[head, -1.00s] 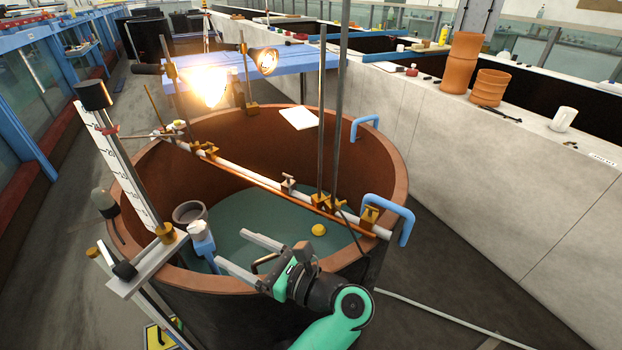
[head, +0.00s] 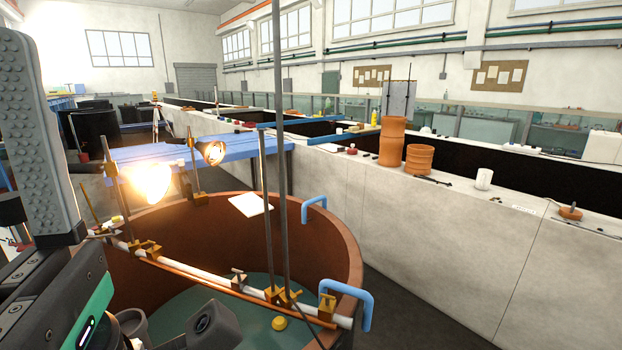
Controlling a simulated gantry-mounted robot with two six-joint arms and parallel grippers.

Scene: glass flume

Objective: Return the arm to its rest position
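My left gripper (head: 45,130) is very close to the camera and fills the left edge of the head view. One grey finger points up, its dotted pad bare with nothing against it. The other finger is out of view or cut off. The black and green wrist (head: 85,310) is below it, at the bottom left. The gripper is raised in front of the round brown tank (head: 345,240) and hides its left part. I see nothing held. My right gripper is not in view.
A pipe with clamps (head: 190,276) and upright rods (head: 281,130) crosses the tank. Lit lamps (head: 150,182) stand at its far rim. A yellow ball (head: 279,323) is inside. A long pale wall with terracotta pots (head: 391,142) runs along the right.

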